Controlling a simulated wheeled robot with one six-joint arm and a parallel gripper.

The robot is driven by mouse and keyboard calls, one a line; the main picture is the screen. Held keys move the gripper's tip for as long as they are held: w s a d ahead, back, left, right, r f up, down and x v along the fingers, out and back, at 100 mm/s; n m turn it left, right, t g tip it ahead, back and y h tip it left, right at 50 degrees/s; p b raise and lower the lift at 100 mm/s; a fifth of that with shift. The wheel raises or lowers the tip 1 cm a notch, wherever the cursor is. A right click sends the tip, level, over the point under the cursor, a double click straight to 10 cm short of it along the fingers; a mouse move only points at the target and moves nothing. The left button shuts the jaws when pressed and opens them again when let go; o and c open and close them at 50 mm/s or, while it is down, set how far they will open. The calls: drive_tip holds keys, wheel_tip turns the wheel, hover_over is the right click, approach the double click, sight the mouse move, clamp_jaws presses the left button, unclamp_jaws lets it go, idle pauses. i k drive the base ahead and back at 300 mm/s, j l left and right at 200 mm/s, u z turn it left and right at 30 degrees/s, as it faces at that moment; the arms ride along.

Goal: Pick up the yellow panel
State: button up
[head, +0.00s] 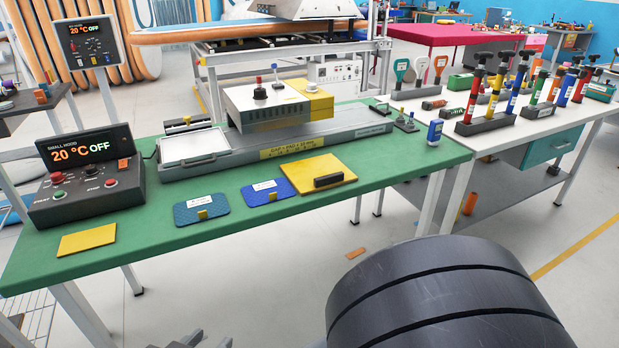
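Two flat yellow pieces lie on the green table. A plain, thin yellow panel (87,240) lies at the front left, in front of the control box. A larger yellow panel (312,166) with a black bar handle (328,181) on it lies right of the middle, by the front edge of the grey press base. Nothing touches either piece from above. A dark round link of my arm fills the bottom right. Small grey parts at the bottom edge may be my gripper (190,340); they are cut off, so its opening cannot be made out.
A control box (88,180) reading 20 °C OFF stands at left. The press (276,110) stands behind. A white table (540,130) with several hand pumps is at right.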

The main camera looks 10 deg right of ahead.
sight(308, 176)
drive_tip(key=i+j+z, duration=0.15)
drive_tip(key=i+j, duration=0.2)
drive_tip(key=i, duration=0.25)
drive_tip(key=i+j+z, duration=0.2)
drive_tip(key=i+j, duration=0.2)
drive_tip(key=i, duration=0.2)
drive_tip(key=z, duration=1.35)
